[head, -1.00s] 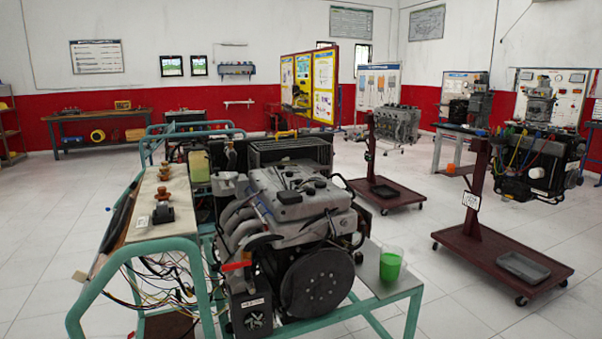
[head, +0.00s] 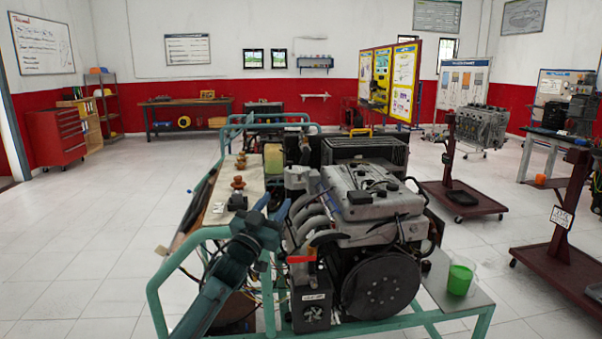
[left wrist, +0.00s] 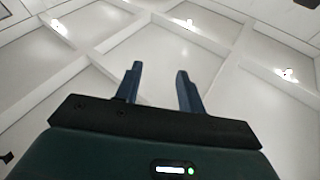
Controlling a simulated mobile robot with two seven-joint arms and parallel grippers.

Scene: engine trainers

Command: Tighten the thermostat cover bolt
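The engine (head: 372,205) sits on a teal-framed trainer stand (head: 190,240). A grey housing (head: 298,178) stands at its upper left, beside the intake pipes; I cannot tell for sure that it is the thermostat cover, and no bolt can be made out. My left gripper (head: 275,201) points upward, just left of the engine's intake pipes and in front of the stand's panel. In the left wrist view its two fingers (left wrist: 160,72) are apart with nothing between them, against the ceiling. My right gripper is not in view.
A green cup (head: 460,279) stands on the stand's right shelf. Brown knobs (head: 238,183) sit on the panel at left. Dark red wheeled stands (head: 562,250) are at right. Open tiled floor (head: 100,220) lies to the left.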

